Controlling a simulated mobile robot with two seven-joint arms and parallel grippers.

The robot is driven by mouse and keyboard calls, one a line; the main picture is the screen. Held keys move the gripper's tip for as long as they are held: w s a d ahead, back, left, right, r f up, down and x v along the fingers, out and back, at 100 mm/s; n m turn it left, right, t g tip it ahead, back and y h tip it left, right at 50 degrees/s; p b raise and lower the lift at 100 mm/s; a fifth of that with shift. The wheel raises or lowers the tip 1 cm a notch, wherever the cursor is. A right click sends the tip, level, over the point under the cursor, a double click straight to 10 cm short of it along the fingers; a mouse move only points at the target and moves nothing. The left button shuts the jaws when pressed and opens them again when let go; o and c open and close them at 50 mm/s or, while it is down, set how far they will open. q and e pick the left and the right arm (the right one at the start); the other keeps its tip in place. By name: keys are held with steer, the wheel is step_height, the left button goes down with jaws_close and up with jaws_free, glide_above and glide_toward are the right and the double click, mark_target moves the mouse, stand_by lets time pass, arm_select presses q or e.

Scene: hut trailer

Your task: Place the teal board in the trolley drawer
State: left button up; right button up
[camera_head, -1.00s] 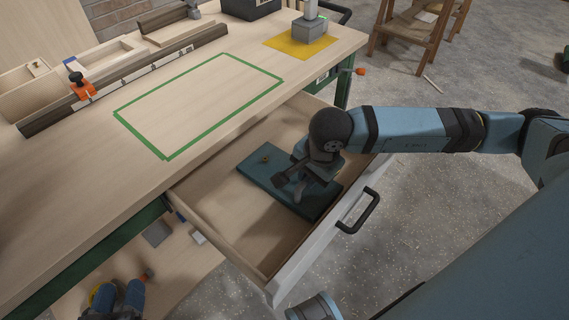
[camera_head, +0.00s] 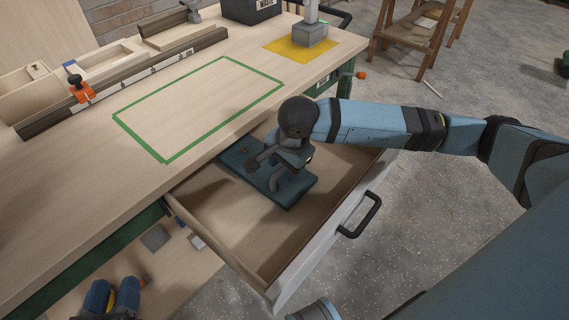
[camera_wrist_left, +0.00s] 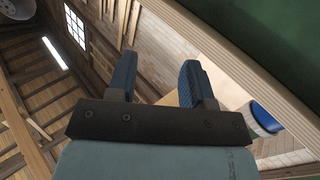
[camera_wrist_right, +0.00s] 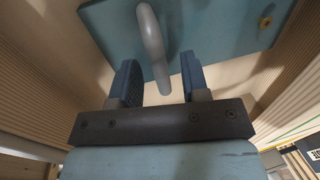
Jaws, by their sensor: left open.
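The trolley drawer (camera_head: 225,235) is pulled out below the bench top. The teal board (camera_head: 233,158) is inside it, towards the back, with its far edge close to the bench-top edge. Whether it rests fully on the drawer floor I cannot tell. My right gripper (camera_head: 272,172) is over the board. In the right wrist view, the board (camera_wrist_right: 215,25) has a grey curved handle (camera_wrist_right: 152,45) whose end lies between my right fingers (camera_wrist_right: 160,75). The fingers stand apart, with gaps beside the handle. My left gripper (camera_wrist_left: 157,72) is open and empty near the green bench edge.
The drawer front carries a dark handle (camera_head: 362,214). The bench top has a green taped rectangle (camera_head: 165,160) with a clear middle, and a yellow mat (camera_head: 300,42) at the back.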

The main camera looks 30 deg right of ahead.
arm_select(q)
step_height(320, 180, down, 6)
steer(key=s+a+g+y+p, duration=0.1)
steer(key=a+g+y+p, duration=0.1)
steer(key=shift+a+r+g+p, duration=0.15)
steer(key=shift+r+g+p, duration=0.15)
steer(key=shift+p, duration=0.1)
arm_select(e)
steer(key=v, duration=1.2)
arm_select(q)
steer(key=shift+r, duration=0.2)
